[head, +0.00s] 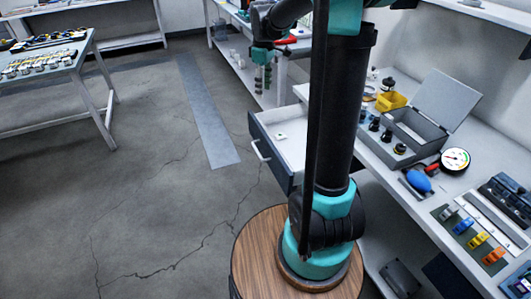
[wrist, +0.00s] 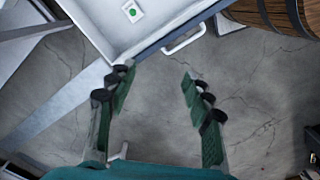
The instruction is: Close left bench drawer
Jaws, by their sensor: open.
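The left bench drawer (head: 286,135) is pulled out from under the bench, with a white inside and a dark front. Its pale handle (head: 259,150) is on the front, facing left. In the wrist view the drawer (wrist: 98,22) is at the top, and its handle (wrist: 184,38) shows beyond and above the fingertips. My gripper (head: 263,88) is open and empty, with fingers pointing down, beyond the drawer in the head view. In the wrist view my gripper (wrist: 156,82) has its fingers spread apart over the floor, clear of the handle; the left finger appears near the drawer's edge.
The bench (head: 440,187) on the right holds an open grey case (head: 412,130), a yellow bin (head: 390,101), a gauge (head: 455,160) and a blue bulb (head: 418,181). Another table (head: 88,48) stands far left. The floor (head: 190,200) left of the drawer is clear.

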